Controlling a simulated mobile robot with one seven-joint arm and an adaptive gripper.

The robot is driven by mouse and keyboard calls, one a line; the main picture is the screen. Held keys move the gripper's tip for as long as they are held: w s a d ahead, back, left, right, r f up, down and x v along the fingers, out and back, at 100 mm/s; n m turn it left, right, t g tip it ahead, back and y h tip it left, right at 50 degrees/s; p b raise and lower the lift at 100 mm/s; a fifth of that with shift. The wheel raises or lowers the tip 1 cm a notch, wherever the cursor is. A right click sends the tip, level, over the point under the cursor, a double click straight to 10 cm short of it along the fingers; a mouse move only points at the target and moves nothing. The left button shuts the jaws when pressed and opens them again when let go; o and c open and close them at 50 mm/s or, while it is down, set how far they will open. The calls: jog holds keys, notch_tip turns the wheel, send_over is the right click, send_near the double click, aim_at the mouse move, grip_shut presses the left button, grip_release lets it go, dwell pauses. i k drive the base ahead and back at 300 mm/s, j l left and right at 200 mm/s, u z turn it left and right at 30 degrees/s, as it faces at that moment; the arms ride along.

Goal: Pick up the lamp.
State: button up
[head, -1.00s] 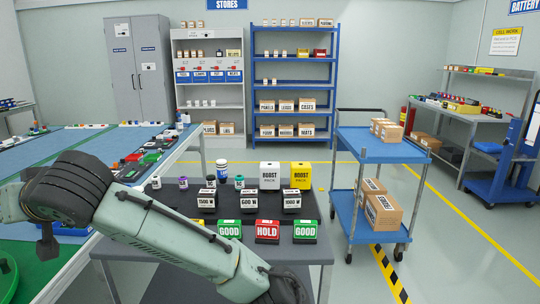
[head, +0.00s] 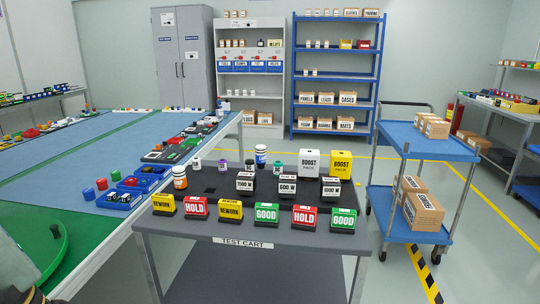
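I cannot make out anything that is clearly a lamp. Part of the green turntable (head: 36,262) shows at the lower left, with a small dark object (head: 55,231) on it, too small to name. The test cart (head: 244,225) stands in the middle, carrying several small bottles and blocks. My gripper is not in view; only a dark piece, probably of my arm, shows in the bottom left corner.
Rework, hold and good signs line the cart's front edge, with a red hold sign (head: 195,208) among them. White and yellow boost packs (head: 341,165) stand behind. A blue-topped table (head: 75,160) holds trays (head: 120,199). A blue trolley (head: 400,139) with cartons stands right.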

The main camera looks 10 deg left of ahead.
aim_at(261, 150)
jog(key=i+l+u, duration=0.1)
jog(key=u, duration=0.25)
jog(key=l+u, duration=0.55)
jog(key=u, duration=0.15)
jog(key=l+u, duration=0.3)
jog(key=l, duration=2)
jog(key=i+l, duration=0.45)
jog(key=l, duration=0.15)
jog(key=i+l, duration=0.5)
jog(key=l, duration=0.15)
jog(key=i+l, duration=0.45)
jog(key=l, duration=0.15)
